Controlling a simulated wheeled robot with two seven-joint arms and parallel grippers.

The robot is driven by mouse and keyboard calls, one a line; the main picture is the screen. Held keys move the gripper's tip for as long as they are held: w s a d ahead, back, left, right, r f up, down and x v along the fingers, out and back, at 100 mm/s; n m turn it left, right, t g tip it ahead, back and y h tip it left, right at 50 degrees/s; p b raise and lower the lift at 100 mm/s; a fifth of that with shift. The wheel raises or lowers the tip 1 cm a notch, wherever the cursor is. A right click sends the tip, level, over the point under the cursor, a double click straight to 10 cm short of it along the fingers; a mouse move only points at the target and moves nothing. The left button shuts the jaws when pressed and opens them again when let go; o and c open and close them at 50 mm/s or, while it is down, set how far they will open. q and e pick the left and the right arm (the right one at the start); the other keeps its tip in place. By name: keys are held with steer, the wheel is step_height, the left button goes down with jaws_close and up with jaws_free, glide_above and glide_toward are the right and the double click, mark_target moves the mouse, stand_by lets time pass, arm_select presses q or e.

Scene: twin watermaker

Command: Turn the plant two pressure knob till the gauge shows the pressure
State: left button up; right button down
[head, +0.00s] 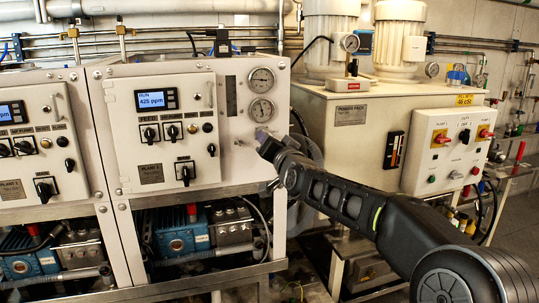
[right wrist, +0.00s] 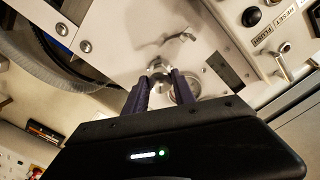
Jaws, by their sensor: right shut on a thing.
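The plant two panel (head: 165,130) has a display reading "RUN 425 ppm". Two round gauges, an upper one (head: 262,80) and a lower one (head: 261,110), sit right of it; their needles are too small to read surely. My right gripper (head: 262,137) reaches in from the right, just below the lower gauge. In the right wrist view its two purple fingers (right wrist: 162,82) are shut on a small silvery metal knob (right wrist: 158,70) on the white panel face. The knob is hidden behind the gripper in the head view. My left gripper is out of view.
A small lever valve (right wrist: 180,40) sits on the panel near the knob. The power pack cabinet (head: 349,140) stands to the right, with a switch box (head: 447,150) on its front. A blue pump (head: 180,235) lies in the open bay below the panel.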

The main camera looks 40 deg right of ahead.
steer(key=shift+m+b, duration=0.75)
steer(key=shift+m, duration=0.35)
steer(key=c, duration=1)
jaws_free()
steer(key=shift+c, duration=0.2)
steer(key=v, duration=0.7)
steer(key=shift+s+a, duration=0.15)
steer(key=shift+s, duration=0.25)
